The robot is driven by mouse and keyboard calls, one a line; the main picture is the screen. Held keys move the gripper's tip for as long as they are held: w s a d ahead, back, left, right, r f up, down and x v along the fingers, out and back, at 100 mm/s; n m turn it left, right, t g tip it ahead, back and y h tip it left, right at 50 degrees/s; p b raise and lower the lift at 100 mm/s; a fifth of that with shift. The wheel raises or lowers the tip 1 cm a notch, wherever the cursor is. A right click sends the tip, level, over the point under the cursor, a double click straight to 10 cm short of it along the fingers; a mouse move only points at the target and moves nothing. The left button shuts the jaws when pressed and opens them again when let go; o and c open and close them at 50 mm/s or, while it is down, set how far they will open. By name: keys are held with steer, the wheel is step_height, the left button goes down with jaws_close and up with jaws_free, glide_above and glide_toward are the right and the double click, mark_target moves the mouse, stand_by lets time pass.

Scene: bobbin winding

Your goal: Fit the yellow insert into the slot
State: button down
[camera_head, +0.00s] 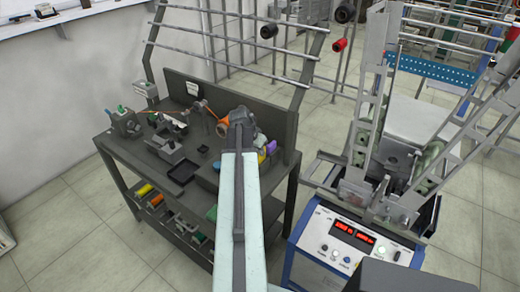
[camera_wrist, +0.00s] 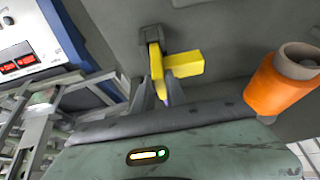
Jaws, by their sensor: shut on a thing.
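In the wrist view the yellow insert (camera_wrist: 186,64) is a bright angled piece with one arm pointing right and one running down between my fingers. My gripper (camera_wrist: 158,88) is shut on the lower part of it. The insert's upper end meets a small dark grey block (camera_wrist: 151,33) on the grey surface. I cannot tell whether that end is inside a slot, touching the block or just in front of it. The slot opening itself is hidden. In the head view my arm covers most of the gripper area.
An orange bobbin (camera_wrist: 276,88) stands to the right in the wrist view. In the head view the dark workbench (camera_head: 150,155) carries several fixtures and a black tray (camera_head: 182,172). A blue-and-white machine with a red display (camera_head: 353,232) stands right of the bench.

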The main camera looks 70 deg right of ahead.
steer(key=shift+f+b, duration=0.5)
steer(key=shift+f, duration=0.2)
steer(key=shift+f+b, duration=0.75)
steer(key=shift+b, duration=0.05)
steer(key=c, duration=1.3)
jaws_free()
steer(key=s+p+v, duration=0.1)
steer(key=p+v, duration=0.6)
steer(key=shift+w+a+r, duration=0.2)
steer(key=shift+w+r, duration=0.2)
steer(key=shift+w, duration=0.1)
